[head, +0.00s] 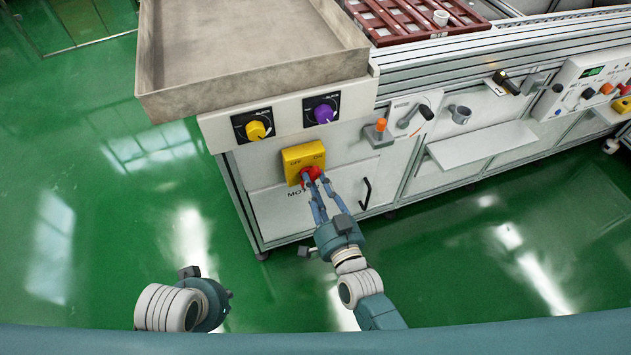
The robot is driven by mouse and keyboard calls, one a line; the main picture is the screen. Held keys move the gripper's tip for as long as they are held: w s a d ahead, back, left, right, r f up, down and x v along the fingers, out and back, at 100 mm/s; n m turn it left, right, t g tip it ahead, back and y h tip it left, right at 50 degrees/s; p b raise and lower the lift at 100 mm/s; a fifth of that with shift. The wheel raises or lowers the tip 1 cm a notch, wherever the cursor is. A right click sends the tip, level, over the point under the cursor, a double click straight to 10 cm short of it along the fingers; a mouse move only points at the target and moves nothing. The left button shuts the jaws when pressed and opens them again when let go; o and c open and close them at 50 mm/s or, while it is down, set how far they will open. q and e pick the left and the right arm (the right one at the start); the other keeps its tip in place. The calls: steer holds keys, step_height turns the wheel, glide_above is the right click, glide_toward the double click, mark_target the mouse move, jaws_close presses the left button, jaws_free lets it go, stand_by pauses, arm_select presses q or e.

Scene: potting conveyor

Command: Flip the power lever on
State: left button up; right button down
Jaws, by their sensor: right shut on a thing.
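The power switch is a yellow box (292,157) marked OFF on the left and ON on the right, on the front of the white machine cabinet. Its red lever (311,172) sits at the lower part of the box. My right gripper (315,181) is shut on the red lever, with its fingers reaching up to it from below. The fingers hide part of the lever, so I cannot tell which label it points to. My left gripper (226,296) is low at the left, away from the cabinet, over the floor. Its fingers do not show clearly.
A yellow knob (256,130) and a purple knob (323,113) sit above the switch, under a grey tray (250,87). An orange-topped lever (381,126) and a black door handle (365,192) are to the right. The green floor at left is clear.

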stand_by(0.4)
steer(key=c, duration=1.5)
jaws_free()
steer(key=v, duration=1.2)
